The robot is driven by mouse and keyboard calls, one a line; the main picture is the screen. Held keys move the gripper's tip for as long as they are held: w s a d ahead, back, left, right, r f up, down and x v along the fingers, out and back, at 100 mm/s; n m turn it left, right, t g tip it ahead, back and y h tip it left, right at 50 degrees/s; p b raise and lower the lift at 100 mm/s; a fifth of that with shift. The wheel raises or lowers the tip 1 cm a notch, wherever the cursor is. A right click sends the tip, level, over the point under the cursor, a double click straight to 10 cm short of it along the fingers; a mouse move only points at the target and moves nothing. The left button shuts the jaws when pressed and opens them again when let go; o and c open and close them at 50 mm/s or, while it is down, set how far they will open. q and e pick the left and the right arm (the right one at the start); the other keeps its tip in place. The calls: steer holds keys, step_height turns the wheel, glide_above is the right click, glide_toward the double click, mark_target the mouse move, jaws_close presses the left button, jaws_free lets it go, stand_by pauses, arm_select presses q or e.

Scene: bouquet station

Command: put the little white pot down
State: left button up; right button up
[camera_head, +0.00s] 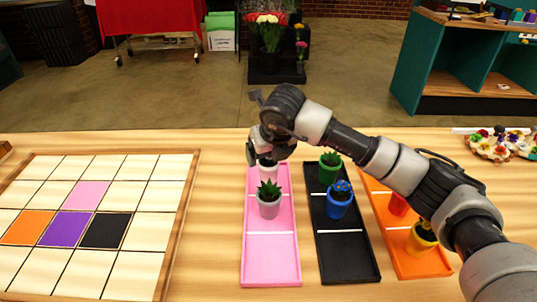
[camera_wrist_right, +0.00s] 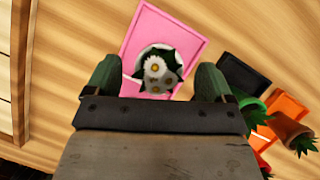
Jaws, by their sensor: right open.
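The little white pot (camera_head: 265,163) stands in the far section of the pink tray (camera_head: 271,268), partly hidden under my right gripper (camera_head: 268,152). In the right wrist view the white pot (camera_wrist_right: 146,54) holds white daisies with yellow centres and dark leaves. My right gripper (camera_wrist_right: 157,80) is open, with one finger on each side of the pot and visible gaps between. The pot's base is hidden, but it appears upright in the tray. My left gripper is not in view.
A gridded board (camera_head: 80,262) lies left, with bare table between.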

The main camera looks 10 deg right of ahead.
steer(key=v, duration=1.1)
steer(key=shift+b, duration=0.3)
